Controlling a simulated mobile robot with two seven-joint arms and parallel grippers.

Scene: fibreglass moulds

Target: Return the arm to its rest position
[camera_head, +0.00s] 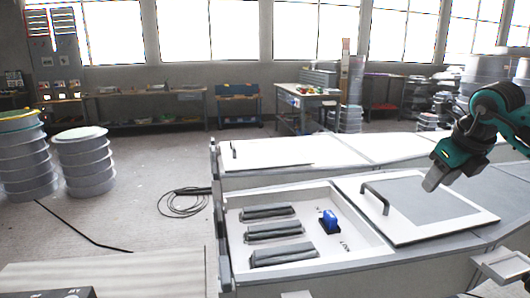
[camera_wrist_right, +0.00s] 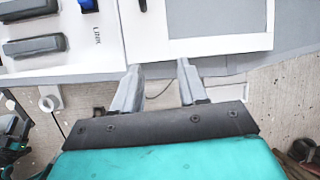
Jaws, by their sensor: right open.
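My right arm comes in from the right in the head view. Its gripper (camera_head: 432,184) is held above the grey panel at the right of the mould bench, with nothing in it. In the right wrist view the two fingers of the right gripper (camera_wrist_right: 157,85) stand apart with an empty gap between them. Below them show the bench's front edge and the floor. My left gripper is in neither view.
A white tray (camera_head: 365,262) holds several dark grey bars (camera_head: 274,232) and a blue block (camera_head: 329,221). A white-framed panel (camera_head: 428,235) with a dark handle (camera_head: 375,198) lies beside it. Stacked round moulds (camera_head: 88,165) and a coiled cable (camera_head: 184,203) are on the left floor.

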